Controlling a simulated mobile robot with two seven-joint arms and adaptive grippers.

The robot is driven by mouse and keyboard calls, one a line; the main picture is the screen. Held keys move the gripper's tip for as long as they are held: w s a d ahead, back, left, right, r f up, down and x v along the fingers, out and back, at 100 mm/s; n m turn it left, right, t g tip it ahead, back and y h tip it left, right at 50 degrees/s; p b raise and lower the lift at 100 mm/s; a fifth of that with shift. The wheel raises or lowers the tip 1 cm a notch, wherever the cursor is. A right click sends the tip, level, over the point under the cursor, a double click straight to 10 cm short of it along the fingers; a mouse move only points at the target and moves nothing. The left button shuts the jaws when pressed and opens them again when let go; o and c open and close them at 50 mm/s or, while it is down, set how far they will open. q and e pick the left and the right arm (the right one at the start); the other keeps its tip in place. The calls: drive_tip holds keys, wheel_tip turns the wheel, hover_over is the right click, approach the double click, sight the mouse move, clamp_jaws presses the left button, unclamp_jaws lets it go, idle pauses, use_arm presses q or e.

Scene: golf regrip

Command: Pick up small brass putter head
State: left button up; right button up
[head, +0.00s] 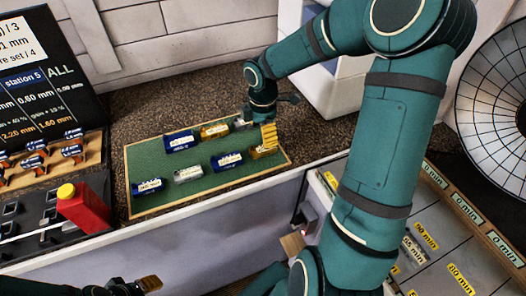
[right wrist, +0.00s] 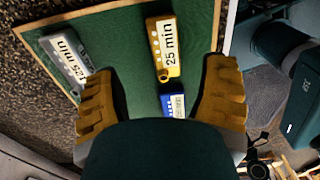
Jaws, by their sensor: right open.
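Two brass putter heads lie on the green mat (head: 205,187) in the head view: one in the back row (head: 214,131), one (head: 260,153) at the right end of the front row, just below my right gripper (head: 268,136). In the right wrist view a brass head labelled "25 min" (right wrist: 165,50) lies ahead, between the lines of the two fingers. I cannot tell which of the two it is. My right gripper (right wrist: 160,100) is open, with nothing seen gripped. My left gripper (head: 149,284) is partly seen at the bottom edge; its jaw state is unclear.
Blue heads (head: 180,141) and silver heads (head: 188,174) share the mat. The wrist view shows a grey head (right wrist: 65,58) at left and a blue one (right wrist: 173,103) close below the brass one. A red bottle (head: 84,208) stands left of the mat. The mat has a raised wooden rim.

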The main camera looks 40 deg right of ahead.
sight(263, 148)
drive_tip(key=shift+s+a+f+b, duration=0.15)
drive_tip(key=shift+f+b, duration=0.3)
drive_tip(key=shift+f, duration=1.1)
drive_tip(key=shift+s+a+f+b, duration=0.15)
drive_tip(key=shift+f+b, duration=0.25)
drive_tip(key=shift+f, duration=1.15)
drive_tip(key=shift+d, duration=0.1)
clamp_jaws()
